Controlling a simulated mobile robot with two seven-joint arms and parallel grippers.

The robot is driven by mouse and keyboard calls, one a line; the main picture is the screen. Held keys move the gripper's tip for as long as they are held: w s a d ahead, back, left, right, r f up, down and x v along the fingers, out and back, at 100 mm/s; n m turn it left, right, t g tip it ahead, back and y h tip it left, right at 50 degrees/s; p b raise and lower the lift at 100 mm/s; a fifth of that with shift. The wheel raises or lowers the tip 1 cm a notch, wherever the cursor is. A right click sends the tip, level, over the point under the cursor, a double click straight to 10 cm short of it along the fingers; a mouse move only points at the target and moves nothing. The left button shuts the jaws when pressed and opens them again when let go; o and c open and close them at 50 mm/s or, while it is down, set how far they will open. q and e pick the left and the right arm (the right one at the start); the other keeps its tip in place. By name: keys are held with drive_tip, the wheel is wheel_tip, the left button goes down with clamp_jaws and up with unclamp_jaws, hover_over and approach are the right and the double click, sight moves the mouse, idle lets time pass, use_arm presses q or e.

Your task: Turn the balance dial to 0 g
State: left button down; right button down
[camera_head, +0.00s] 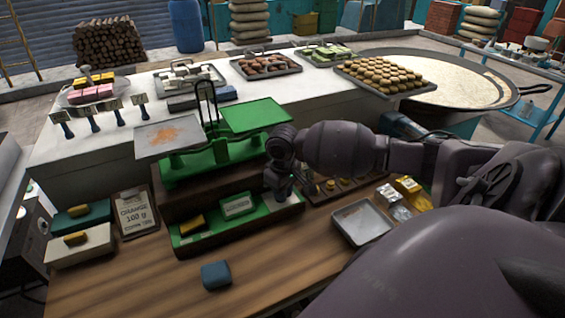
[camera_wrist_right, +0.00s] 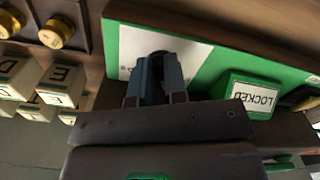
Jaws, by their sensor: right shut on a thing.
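The green balance (camera_head: 187,168) stands on the wooden bench, with orange powder on its left pan (camera_head: 167,138) and a bare right pan (camera_head: 255,116). Its green front panel (camera_head: 215,239) carries a block reading LOCKED (camera_head: 238,205), which also shows in the right wrist view (camera_wrist_right: 254,97). My right gripper (camera_head: 278,192) is at the right end of this panel. In the right wrist view its fingers (camera_wrist_right: 158,80) are shut on the dark dial knob (camera_wrist_right: 157,62), in front of a white dial face (camera_wrist_right: 130,50). The fingers hide most of the knob, and I cannot read its setting. My left gripper is out of view.
A card reading ORANGE 100 g (camera_head: 135,210) lies left of the balance. A blue block (camera_head: 216,275) lies in front. A grey metal tray (camera_head: 361,222) and brass weights (camera_wrist_right: 56,33) are right of the panel.

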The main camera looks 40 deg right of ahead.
drive_tip(key=shift+d+n, duration=0.1)
drive_tip(key=shift+n, duration=0.5)
drive_tip(key=c, duration=1.2)
unclamp_jaws()
drive_tip(key=shift+o, duration=0.2)
wheel_tip(320, 180, up, 11)
drive_tip(key=shift+b, duration=0.3)
drive_tip(key=shift+o, duration=0.3)
